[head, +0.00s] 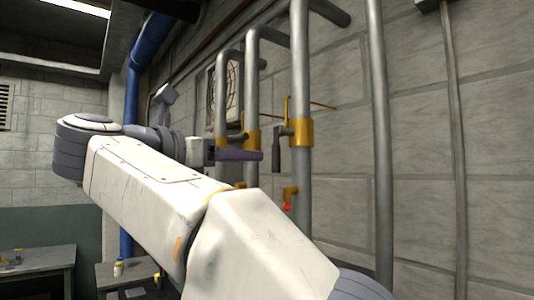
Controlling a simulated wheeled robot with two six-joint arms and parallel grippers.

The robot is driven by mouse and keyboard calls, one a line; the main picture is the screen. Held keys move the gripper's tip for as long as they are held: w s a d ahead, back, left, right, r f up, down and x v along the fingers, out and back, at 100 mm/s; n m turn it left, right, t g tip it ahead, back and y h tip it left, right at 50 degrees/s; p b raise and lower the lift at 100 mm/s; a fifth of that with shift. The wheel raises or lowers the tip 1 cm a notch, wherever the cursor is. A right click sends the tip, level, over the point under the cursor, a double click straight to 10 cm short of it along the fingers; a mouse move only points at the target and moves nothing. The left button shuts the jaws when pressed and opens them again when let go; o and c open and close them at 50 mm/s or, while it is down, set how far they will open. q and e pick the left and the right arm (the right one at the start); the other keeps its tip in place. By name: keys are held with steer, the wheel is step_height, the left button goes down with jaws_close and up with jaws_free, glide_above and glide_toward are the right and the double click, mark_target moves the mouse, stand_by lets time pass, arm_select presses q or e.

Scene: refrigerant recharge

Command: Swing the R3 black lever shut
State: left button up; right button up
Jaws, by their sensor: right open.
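A black lever (277,157) hangs straight down from the brass fitting (301,132) on a grey vertical pipe. No R3 label is legible, so I cannot tell from markings which lever is R3. Part of another dark handle (238,137) shows by the brass fitting (252,139) on the pipe to the left. My right gripper (255,155) is open and points right, its fingers just left of the hanging lever. A small gap shows between them in the picture; depth is unclear. My right arm hides the lower pipes. My left gripper is out of view.
A small brass valve with a red part (288,205) sits lower on the lever's pipe. Another grey pipe (378,130) stands to the right, against a block wall. A blue pipe (131,100) rises at the left. A table (45,261) stands at the lower left.

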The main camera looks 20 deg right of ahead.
mark_target(273, 158)
steer(key=p+x, duration=0.3)
steer(key=x, duration=0.6)
steer(key=shift+d+r+p, duration=0.15)
steer(key=shift+d+p, duration=0.05)
steer(key=shift+p, duration=0.15)
steer(key=shift+w+d, duration=0.3)
steer(key=shift+d, duration=0.1)
jaws_close()
stand_by(0.6)
